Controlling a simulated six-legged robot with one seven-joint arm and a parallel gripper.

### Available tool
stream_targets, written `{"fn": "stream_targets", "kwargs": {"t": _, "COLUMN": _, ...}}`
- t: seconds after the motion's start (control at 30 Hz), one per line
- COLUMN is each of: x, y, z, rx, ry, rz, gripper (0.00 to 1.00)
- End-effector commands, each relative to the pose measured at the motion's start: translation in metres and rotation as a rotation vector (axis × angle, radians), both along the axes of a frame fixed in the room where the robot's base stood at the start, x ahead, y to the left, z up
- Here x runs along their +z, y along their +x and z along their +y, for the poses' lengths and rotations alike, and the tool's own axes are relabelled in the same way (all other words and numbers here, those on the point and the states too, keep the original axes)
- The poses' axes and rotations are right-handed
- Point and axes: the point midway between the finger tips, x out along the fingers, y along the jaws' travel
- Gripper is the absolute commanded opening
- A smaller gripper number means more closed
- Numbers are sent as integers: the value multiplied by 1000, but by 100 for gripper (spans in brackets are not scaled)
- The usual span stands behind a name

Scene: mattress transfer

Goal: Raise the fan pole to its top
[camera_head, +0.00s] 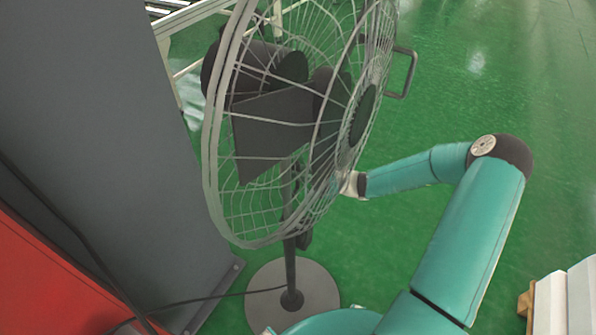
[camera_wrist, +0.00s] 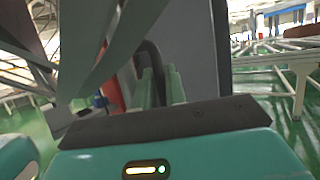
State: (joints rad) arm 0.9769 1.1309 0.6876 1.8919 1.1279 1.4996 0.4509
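The standing fan (camera_head: 291,150) has a large wire cage and a dark motor; the cage faces right and is tilted. Its dark pole (camera_head: 290,265) rises from a round grey base (camera_head: 325,293) on the floor. My teal arm reaches in from the right, and its end goes behind the cage near the pole. My gripper's fingers are hidden there in the head view. In the wrist view, my gripper (camera_wrist: 160,75) shows two pale green fingers close together with a dark curved piece near them. Whether they are shut on it I cannot tell.
A tall grey panel (camera_head: 95,120) and a red surface (camera_head: 50,275) stand left of the fan. A black cable (camera_head: 215,298) runs from the base. White boxes (camera_head: 565,300) are at lower right. The green floor (camera_head: 500,80) at the right is open.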

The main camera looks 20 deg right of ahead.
Motion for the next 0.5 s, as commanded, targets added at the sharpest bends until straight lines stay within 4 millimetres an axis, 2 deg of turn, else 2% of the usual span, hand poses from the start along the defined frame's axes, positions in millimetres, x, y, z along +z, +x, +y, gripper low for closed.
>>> {"fn": "stream_targets", "kwargs": {"t": 0.07, "x": 0, "y": 0, "z": 0, "rx": 0, "ry": 0, "rz": 0, "gripper": 0}}
{"fn": "stream_targets", "kwargs": {"t": 0.33, "x": 2, "y": 0, "z": 0, "rx": 0, "ry": 0, "rz": 0, "gripper": 0}}
{"fn": "stream_targets", "kwargs": {"t": 0.5, "x": 19, "y": 0, "z": -1, "rx": -1, "ry": -1, "rz": -3, "gripper": 0}}
